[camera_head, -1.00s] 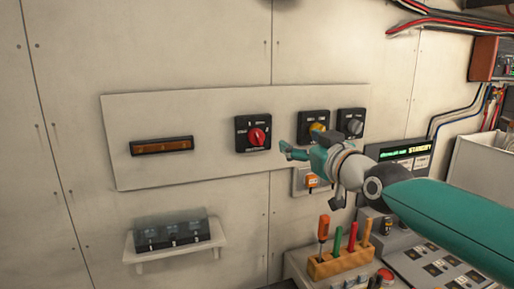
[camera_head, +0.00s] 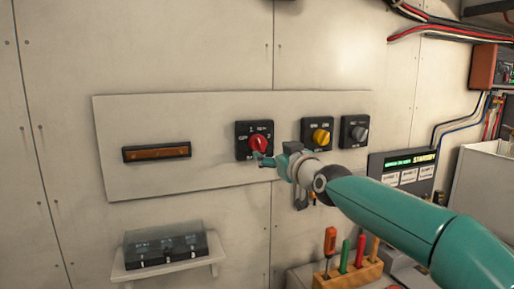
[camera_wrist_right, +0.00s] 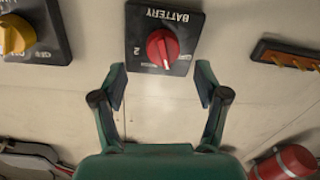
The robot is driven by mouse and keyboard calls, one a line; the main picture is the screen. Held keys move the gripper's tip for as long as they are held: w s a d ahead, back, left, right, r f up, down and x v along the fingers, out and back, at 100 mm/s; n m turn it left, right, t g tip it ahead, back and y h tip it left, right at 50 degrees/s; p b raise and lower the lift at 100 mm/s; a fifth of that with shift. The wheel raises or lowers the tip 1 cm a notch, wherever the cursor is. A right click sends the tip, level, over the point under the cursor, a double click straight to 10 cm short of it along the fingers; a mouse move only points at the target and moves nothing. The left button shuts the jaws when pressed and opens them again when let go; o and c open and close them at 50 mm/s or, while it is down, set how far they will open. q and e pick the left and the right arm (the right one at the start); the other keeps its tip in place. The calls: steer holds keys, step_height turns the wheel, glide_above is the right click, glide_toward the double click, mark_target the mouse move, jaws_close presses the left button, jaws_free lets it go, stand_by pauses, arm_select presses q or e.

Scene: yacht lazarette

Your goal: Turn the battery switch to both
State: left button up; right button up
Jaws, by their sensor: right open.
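The battery switch (camera_head: 254,139) is a black square plate with a red knob on the pale wall panel. In the right wrist view the plate (camera_wrist_right: 187,37) reads "BATTERY" upside down, with a "2" beside the red knob (camera_wrist_right: 162,48). My right gripper (camera_head: 266,158) is at the lower right of the knob in the head view. In the wrist view my right gripper (camera_wrist_right: 161,85) is open, its two fingers apart with the knob just beyond and between their tips. It does not appear closed on the knob. My left gripper is not in view.
A yellow-knob switch (camera_head: 321,137) and a grey-knob switch (camera_head: 357,131) sit to the right on the panel (camera_head: 215,112). An amber bar (camera_head: 156,152) is left. Below are a shelf box (camera_head: 165,247) and a tool block (camera_head: 349,274).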

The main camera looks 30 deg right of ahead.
mark_target(262, 147)
steer(key=w, duration=0.4)
steer(key=w+d+p, duration=0.1)
steer(key=w, duration=0.1)
steer(key=shift+w, duration=0.35)
steer(key=shift+a, duration=0.1)
